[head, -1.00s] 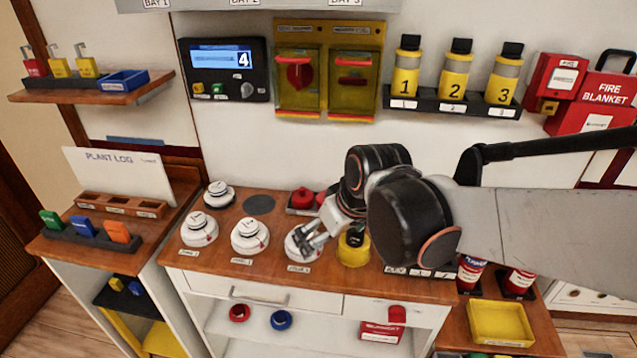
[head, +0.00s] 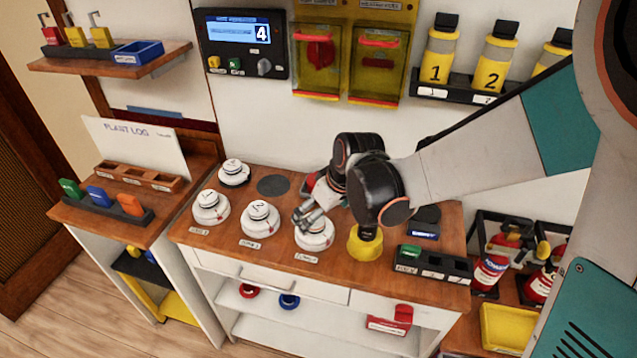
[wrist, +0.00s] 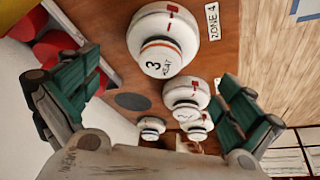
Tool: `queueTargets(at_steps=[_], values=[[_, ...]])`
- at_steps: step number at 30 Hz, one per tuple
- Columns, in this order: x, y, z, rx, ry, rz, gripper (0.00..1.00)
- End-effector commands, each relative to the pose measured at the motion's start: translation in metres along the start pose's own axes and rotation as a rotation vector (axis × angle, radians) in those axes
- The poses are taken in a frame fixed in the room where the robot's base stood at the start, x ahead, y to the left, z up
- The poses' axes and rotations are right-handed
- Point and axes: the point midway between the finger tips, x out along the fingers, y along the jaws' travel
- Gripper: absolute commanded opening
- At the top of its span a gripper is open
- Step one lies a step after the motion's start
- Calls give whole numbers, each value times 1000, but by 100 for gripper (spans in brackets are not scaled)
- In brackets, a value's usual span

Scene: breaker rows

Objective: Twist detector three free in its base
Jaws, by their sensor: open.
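Detector three (head: 316,238), a round white unit, sits on the wooden worktop (head: 285,255) at the end of the front row, partly hidden by my gripper in the head view. In the wrist view detector three (wrist: 163,40) shows its top marked "3 HEAT", with an orange and dark band, a wider white lower part and a red mark. My gripper (head: 303,220) is just above it. In the wrist view my gripper (wrist: 155,78) has its green-padded fingers wide apart with nothing between them; the detector shows beyond the fingertips.
Detectors one (head: 210,207) and two (head: 260,218) stand to the left, another detector (head: 234,172) behind them. A dark disc (head: 273,185) lies at the back. A yellow round object (head: 365,243) stands close on the right, with a black tray (head: 433,263) beyond.

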Motion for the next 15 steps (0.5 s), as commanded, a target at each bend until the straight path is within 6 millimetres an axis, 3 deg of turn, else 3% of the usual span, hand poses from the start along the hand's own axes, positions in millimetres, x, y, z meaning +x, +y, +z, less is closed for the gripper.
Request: queueTargets(at_steps=[6, 15], values=[[40, 0, 1, 0, 0, 0, 100], [66, 0, 1, 0, 0, 0, 100]])
